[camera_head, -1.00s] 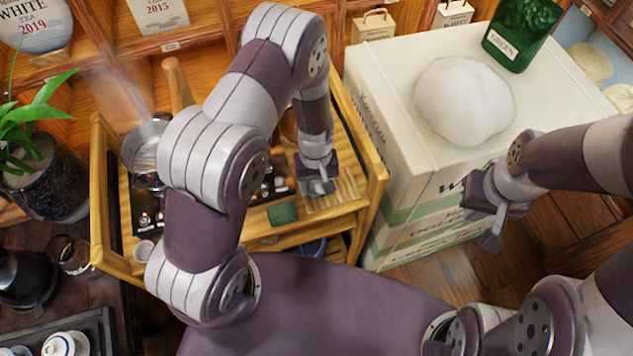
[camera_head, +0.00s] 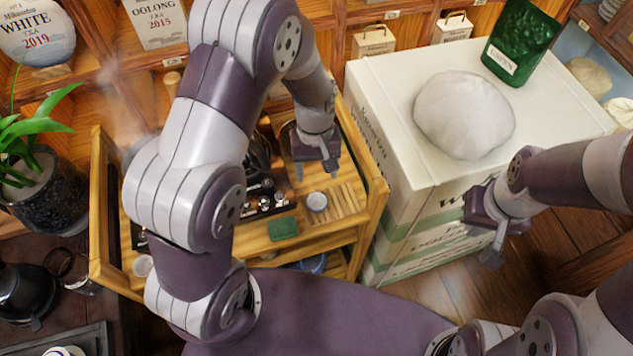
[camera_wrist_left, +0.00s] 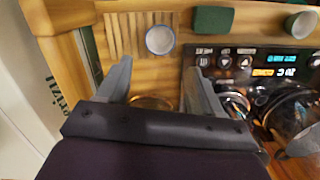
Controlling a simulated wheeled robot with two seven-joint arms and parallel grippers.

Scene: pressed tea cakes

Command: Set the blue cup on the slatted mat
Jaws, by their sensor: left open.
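The small blue cup (camera_head: 317,201), pale inside, stands upright on the left part of the slatted mat (camera_head: 346,203) on the wooden tea cart. In the left wrist view the cup (camera_wrist_left: 160,39) overlaps the edge slats of the mat (camera_wrist_left: 122,34). My left gripper (camera_head: 317,170) is open and empty, behind and above the cup and apart from it. Its two fingers (camera_wrist_left: 153,88) are spread in the left wrist view, with the cup beyond them. My right gripper (camera_head: 484,233) hangs in front of the white box, its fingers apart and empty.
A green block (camera_head: 283,229) lies left of the mat. A black control panel (camera_wrist_left: 262,62) and glassware are close to my left gripper. Another small cup (camera_head: 143,265) stands at the cart's left. The large white box (camera_head: 400,150) stands right of the cart.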

